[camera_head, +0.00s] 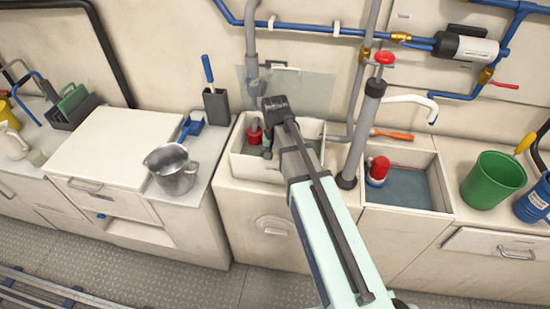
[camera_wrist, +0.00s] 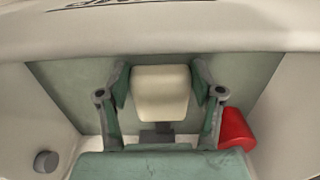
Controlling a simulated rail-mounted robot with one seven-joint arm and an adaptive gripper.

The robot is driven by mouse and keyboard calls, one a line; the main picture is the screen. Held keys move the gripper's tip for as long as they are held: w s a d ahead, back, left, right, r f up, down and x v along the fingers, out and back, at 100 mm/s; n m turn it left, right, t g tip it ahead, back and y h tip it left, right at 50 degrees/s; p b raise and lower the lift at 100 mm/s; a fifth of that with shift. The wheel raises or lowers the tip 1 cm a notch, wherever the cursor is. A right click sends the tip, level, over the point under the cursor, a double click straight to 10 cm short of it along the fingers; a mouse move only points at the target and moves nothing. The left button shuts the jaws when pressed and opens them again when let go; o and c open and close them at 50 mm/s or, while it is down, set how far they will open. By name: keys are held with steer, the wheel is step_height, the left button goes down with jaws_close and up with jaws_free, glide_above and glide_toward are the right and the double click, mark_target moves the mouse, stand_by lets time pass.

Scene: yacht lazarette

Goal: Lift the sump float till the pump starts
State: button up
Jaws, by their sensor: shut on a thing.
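The sump float is a cream, rounded block (camera_wrist: 160,95) in the wrist view, with a dark piece below it. My gripper (camera_wrist: 160,72) has one green finger on each side of the block and is shut on it. In the head view my arm reaches down into the left sump bin (camera_head: 309,164), and the arm hides the float and fingertips. A red cylinder (camera_head: 254,132) is at the left inside this bin. A red cylinder also shows in the wrist view (camera_wrist: 236,130), right of my gripper. I cannot tell whether any pump is running.
A clear panel (camera_head: 310,92) stands behind the bin. A grey pipe and a hand pump with a red knob (camera_head: 384,58) stand to its right. A second basin (camera_head: 412,190) holds a red-topped unit (camera_head: 378,168). A metal jug (camera_head: 172,170) is on the left counter, a green bucket (camera_head: 494,181) far right.

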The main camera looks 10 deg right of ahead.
steer(key=r+p, duration=0.1)
steer(key=w+r, duration=0.1)
steer(key=r, duration=0.1)
steer(key=r+p, duration=0.1)
steer(key=shift+w+d+r+p, duration=0.2)
steer(key=shift+w+d+p, duration=0.05)
steer(key=shift+w+p, duration=0.1)
steer(key=shift+f, duration=0.1)
steer(key=o, duration=1.7)
steer(key=shift+f, duration=0.1)
steer(key=shift+r, duration=0.3)
step_height(320, 180, up, 12)
steer(key=shift+f, duration=0.25)
